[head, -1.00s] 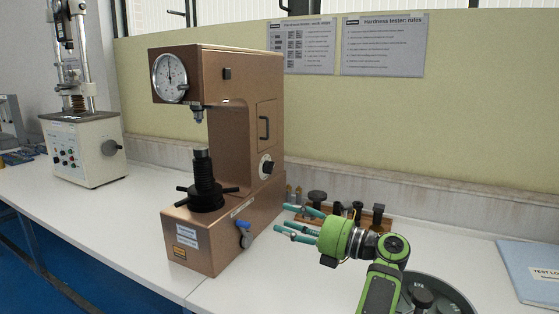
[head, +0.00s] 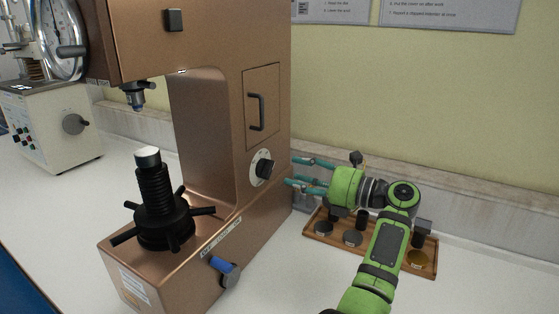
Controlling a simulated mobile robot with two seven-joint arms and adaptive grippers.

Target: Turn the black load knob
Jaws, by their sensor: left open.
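The black load knob (head: 265,168) sits on a pale round dial on the right side of the copper-brown hardness tester (head: 208,120). My left gripper (head: 288,172) is green with teal fingers. Its fingers are spread open and point left toward the knob, just to the right of it in the picture. A small gap shows between fingertips and knob, and nothing is between the fingers. My right gripper is not in view.
A wooden tray (head: 311,233) with several small test pieces lies under my arm. A blue-handled lever (head: 222,265) sticks out of the tester's base. The black handwheel (head: 165,225) stands at its front. A white machine (head: 55,130) stands at the left.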

